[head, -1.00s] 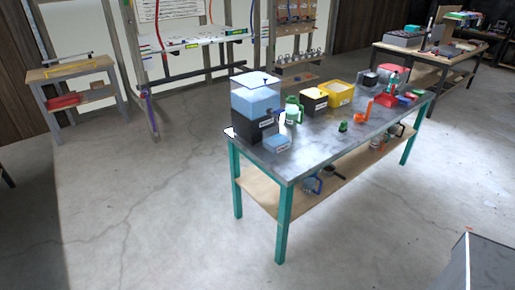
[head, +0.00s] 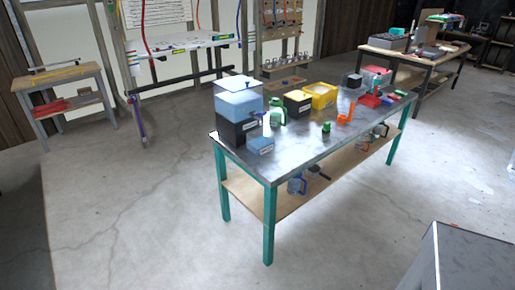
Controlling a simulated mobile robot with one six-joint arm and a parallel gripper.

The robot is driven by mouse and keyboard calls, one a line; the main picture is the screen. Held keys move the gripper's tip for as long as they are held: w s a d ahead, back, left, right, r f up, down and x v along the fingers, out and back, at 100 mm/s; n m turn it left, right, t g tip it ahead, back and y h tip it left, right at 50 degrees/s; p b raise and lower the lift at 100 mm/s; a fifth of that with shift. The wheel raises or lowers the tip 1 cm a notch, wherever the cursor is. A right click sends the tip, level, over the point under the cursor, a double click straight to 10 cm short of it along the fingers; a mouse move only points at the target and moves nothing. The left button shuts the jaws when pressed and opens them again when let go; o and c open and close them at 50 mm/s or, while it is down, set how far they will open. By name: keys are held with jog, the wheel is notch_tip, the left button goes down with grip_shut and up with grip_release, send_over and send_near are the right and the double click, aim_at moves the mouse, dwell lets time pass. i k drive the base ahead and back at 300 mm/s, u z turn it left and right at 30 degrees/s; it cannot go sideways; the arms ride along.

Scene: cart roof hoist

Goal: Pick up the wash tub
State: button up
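I cannot tell for certain which thing is the wash tub. A yellow open-topped tub (head: 320,95) stands on the grey-topped table (head: 300,146) with green legs, toward its far long edge. A small black box with a light top (head: 297,103) stands just left of it. At the table's left end are a clear tank of blue contents on a black base (head: 238,110) and a small blue labelled box (head: 260,145). My gripper is not in view.
A green jug (head: 278,112), an orange item (head: 345,112) and red items (head: 370,99) also stand on the table. A grey box (head: 468,262) is at the lower right. The floor in front is clear.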

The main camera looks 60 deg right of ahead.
aim_at(261, 141)
jog(key=z, duration=0.5)
jog(key=i, duration=1.1)
jog(key=u, duration=0.25)
jog(key=k, duration=0.9)
jog(key=z, duration=0.2)
jog(key=i, duration=0.45)
jog(key=u, duration=0.1)
